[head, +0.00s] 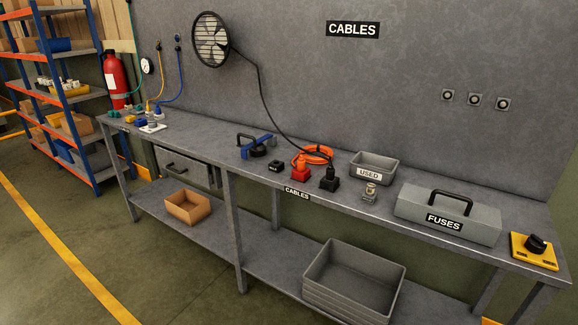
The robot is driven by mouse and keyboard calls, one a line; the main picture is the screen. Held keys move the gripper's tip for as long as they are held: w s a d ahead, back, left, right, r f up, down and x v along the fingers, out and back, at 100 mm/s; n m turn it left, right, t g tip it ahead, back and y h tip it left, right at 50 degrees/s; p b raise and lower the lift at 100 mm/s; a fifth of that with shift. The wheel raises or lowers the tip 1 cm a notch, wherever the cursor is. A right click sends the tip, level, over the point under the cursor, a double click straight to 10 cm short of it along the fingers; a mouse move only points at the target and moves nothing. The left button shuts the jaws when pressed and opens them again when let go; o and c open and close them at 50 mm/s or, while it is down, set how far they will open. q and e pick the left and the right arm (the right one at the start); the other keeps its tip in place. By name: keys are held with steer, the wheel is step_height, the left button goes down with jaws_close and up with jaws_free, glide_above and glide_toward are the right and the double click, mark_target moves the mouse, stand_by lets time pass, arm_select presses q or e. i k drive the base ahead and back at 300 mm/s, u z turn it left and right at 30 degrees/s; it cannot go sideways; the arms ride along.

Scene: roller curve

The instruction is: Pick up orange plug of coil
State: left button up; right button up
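An orange coil of cable (316,152) lies on the grey workbench (215,138), right of its middle. An orange plug (302,160) stands at the coil's front left, on or in a red block (300,174). A black plug (331,172) stands on a black block (329,184) just to the right, with a black cable rising to the wall fan. Neither of my grippers shows in the head view.
A grey bin marked USED (374,166), a small metal part (370,192) and a grey FUSES box (446,210) stand to the right. A blue and black tool (257,146) and a small black block (276,166) lie to the left. A CABLES label (297,193) marks the front edge.

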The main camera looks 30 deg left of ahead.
mark_target(301, 161)
steer(key=u, duration=0.75)
steer(key=i, duration=0.65)
steer(key=u, duration=0.55)
steer(key=i, duration=0.85)
steer(key=z, duration=0.35)
